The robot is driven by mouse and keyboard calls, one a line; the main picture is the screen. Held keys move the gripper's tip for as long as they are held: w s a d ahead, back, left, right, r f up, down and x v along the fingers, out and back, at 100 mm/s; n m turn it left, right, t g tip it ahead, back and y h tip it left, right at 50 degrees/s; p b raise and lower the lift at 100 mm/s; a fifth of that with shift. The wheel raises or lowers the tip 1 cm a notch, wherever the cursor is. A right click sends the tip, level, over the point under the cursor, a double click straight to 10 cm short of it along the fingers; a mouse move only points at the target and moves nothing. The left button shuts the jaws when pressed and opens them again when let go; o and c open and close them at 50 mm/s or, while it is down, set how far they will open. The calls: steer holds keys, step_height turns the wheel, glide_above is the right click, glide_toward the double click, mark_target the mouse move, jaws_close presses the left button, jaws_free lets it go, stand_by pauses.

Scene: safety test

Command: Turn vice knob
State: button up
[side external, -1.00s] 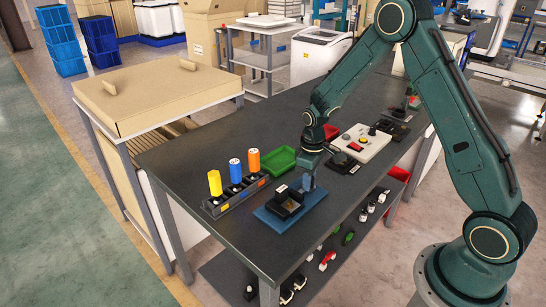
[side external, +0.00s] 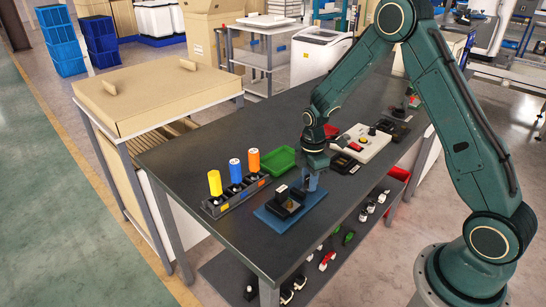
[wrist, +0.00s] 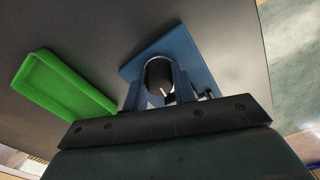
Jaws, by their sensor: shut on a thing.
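The vice is a small black block (side external: 286,203) on a blue base plate (side external: 268,219), near the front edge of the dark workbench. The blue plate also shows in the wrist view (wrist: 200,58). My gripper (side external: 309,184) points down at the right end of the vice. In the wrist view, its two blue-grey fingers (wrist: 160,72) stand on either side of the dark rounded vice knob (wrist: 159,80), which has a white mark. The fingers are shut on the knob. The knob is hidden in the side view.
A green tray (side external: 280,161) lies behind the vice. A black holder (side external: 238,196) with yellow, blue and orange cylinders stands to the left. A white control box (side external: 362,143) with buttons is to the right. The bench's front left area is clear.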

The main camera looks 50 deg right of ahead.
steer(key=shift+n, duration=0.8)
steer(key=o, duration=1)
steer(key=shift+r, duration=0.15)
step_height(320, 180, up, 14)
steer(key=shift+f, duration=0.2)
steer(key=shift+r, duration=0.1)
